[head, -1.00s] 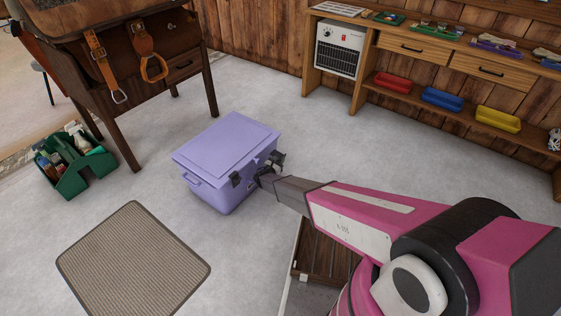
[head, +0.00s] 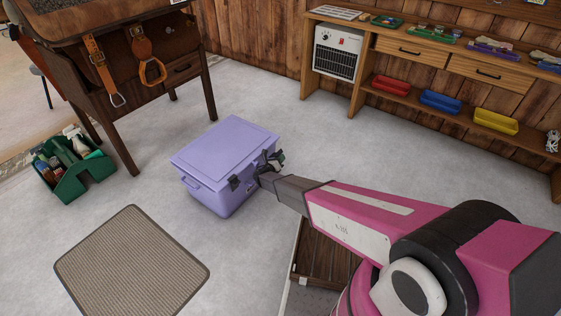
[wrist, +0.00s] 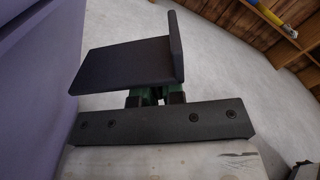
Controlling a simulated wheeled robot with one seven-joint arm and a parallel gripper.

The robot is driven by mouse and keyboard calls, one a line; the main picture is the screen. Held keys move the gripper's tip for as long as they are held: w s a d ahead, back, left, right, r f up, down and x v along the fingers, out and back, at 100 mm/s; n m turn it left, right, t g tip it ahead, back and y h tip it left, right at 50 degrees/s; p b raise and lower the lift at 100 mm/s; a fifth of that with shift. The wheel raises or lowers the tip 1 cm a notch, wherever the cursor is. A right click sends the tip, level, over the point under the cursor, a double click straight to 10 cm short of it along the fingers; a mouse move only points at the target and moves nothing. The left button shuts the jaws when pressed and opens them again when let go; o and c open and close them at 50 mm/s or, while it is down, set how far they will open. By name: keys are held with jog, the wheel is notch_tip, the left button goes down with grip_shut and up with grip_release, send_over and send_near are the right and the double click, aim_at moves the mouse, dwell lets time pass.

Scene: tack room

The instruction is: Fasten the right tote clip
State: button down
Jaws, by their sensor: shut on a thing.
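The lilac tote (head: 222,160) stands on the floor with its lid lying on top. Its side wall fills the left of the wrist view (wrist: 35,85). A dark left clip (head: 234,183) sits at the lid edge on the near side. My gripper (head: 272,172) is at the tote's right side. In the wrist view my gripper (wrist: 155,97) is shut on the right tote clip (wrist: 125,62), a dark L-shaped plate sticking out beside the tote wall. The fingertips are mostly hidden behind the clip. I cannot see whether the clip touches the lid rim.
A ribbed mat (head: 132,262) lies in front of the tote. A green caddy (head: 72,175) stands by the desk (head: 110,60) at left. A wooden crate (head: 325,252) is under my arm. A bench (head: 430,95) with coloured trays stands at the back right. Floor behind the tote is clear.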

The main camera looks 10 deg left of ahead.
jog(key=shift+a+r+n, duration=0.1)
jog(key=shift+r+n, duration=0.3)
jog(key=shift+n, duration=0.3)
jog(key=c, duration=1.2)
grip_release()
